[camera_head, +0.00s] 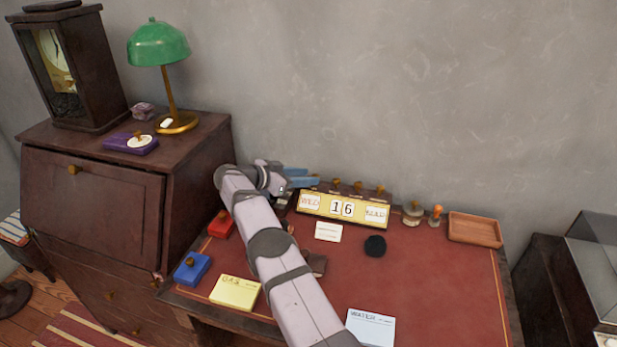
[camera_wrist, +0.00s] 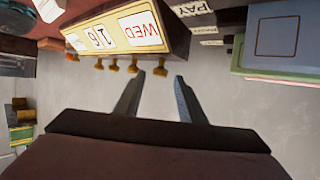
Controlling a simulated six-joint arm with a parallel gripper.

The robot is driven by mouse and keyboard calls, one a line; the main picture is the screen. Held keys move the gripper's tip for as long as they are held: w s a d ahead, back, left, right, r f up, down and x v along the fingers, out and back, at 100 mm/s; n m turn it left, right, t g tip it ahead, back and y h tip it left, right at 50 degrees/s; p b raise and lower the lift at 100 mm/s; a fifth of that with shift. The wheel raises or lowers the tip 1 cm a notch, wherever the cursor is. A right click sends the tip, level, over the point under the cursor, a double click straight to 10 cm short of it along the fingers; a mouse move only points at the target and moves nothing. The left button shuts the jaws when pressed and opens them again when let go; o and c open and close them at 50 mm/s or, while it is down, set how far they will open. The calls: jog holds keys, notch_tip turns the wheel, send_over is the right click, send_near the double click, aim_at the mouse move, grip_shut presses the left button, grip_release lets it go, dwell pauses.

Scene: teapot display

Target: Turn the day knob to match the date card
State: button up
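The calendar (camera_head: 345,207) stands at the back of the desk, showing WED, 16 and a third window I cannot read clearly. It appears inverted in the wrist view (camera_wrist: 172,52). Several brass knobs (camera_head: 358,186) line its top. In the wrist view the knob nearest the WED end (camera_wrist: 160,71) lies in line with the gap between my fingertips. My gripper (camera_head: 316,182) is open at the calendar's left top end; its fingers also show apart in the wrist view (camera_wrist: 160,77). I cannot tell whether they touch the knob. A small white card (camera_head: 328,231) lies before the calendar, its writing illegible.
Stamps (camera_head: 412,214) and a wooden tray (camera_head: 475,229) stand right of the calendar. A dark round object (camera_head: 375,246), a yellow GAS pad (camera_head: 235,292) and a WATER pad (camera_head: 370,327) lie on the desk. A PAY-labelled holder (camera_wrist: 192,8) is beside the calendar. The desk's right middle is clear.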

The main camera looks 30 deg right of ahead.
jog(key=shift+v, duration=2.6)
